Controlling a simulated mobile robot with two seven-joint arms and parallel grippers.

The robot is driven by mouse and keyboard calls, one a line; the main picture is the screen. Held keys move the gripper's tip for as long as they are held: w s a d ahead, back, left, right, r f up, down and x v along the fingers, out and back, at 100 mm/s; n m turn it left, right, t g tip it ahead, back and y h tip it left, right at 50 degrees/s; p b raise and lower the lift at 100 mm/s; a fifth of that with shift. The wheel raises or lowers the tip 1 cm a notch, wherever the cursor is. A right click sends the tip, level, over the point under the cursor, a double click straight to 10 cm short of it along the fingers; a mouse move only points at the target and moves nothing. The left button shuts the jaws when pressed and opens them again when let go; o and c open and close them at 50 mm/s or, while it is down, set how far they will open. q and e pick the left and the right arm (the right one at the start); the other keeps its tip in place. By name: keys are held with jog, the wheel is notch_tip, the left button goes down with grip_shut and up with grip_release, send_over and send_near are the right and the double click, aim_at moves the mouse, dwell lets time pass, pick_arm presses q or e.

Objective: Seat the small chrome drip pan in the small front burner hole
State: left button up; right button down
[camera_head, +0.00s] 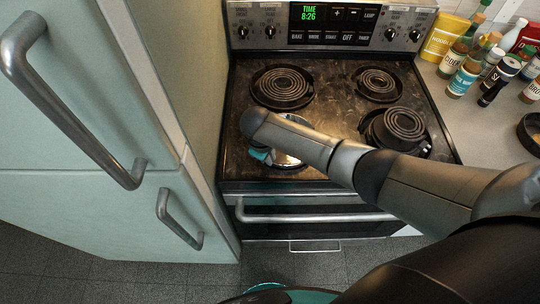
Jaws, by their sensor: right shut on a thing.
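The chrome drip pan (287,159) is at the front left of the stove top (333,88), partly covered by my right forearm and wrist. Its shiny rim shows above and below the arm. My right gripper (260,155), with teal fingers, is at the pan's left side and shut on it. The small front burner hole is hidden beneath the pan and arm, so I cannot tell whether the pan lies in it or above it. My left gripper is not in view.
Coil burners stand at the back left (282,87), back right (378,84) and front right (404,124). A pale fridge (90,120) stands close on the left. Bottles (464,76) crowd the right counter. The oven handle (315,215) runs along the front.

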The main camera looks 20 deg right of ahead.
jog(key=shift+f+b, duration=0.3)
jog(key=shift+f, duration=0.2)
jog(key=c, duration=0.9)
grip_release()
jog(key=shift+r, duration=0.1)
jog(key=w+d+p+v, duration=0.1)
jog(key=p+v, duration=0.3)
jog(key=v, duration=0.3)
jog(key=shift+r, duration=0.5)
